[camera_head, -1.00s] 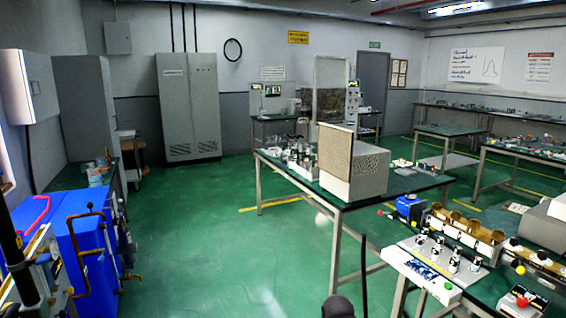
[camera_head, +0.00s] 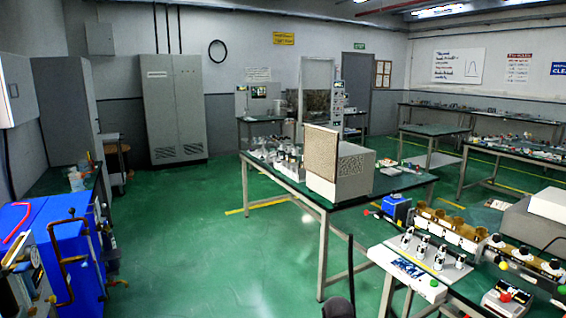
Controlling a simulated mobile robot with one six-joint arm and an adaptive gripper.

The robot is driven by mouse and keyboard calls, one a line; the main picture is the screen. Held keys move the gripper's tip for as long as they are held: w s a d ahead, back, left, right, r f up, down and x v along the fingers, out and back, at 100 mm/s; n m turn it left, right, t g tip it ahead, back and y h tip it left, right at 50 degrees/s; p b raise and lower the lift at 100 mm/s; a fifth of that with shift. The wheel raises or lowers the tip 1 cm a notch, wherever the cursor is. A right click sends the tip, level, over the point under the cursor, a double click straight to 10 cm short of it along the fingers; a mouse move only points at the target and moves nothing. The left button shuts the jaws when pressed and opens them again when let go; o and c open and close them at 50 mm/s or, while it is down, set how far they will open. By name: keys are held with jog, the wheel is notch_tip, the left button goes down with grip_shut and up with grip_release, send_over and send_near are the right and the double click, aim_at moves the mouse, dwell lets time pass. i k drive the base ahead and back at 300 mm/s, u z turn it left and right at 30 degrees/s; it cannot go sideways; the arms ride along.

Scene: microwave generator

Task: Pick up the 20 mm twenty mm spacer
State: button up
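I cannot make out the 20 mm spacer among the small parts in view. Several small black-and-white pieces stand on a white tray (camera_head: 382,256) on the near right bench (camera_head: 431,304). More small items stand on the middle table (camera_head: 388,188), left of a beige perforated box (camera_head: 346,176). They are too small to tell apart. No gripper fingers show. A dark rounded shape and a thin black upright at the bottom centre may be parts of my own body.
A blue machine (camera_head: 75,273) with brown pipes stands at the near left. A tall grey cabinet (camera_head: 174,110) stands at the back wall. The green floor (camera_head: 215,255) is open between the machine and the tables. More benches (camera_head: 434,130) stand at the back right.

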aim_at(277, 157)
jog(key=z, duration=0.05)
jog(key=i, duration=0.9)
jog(key=u, duration=0.05)
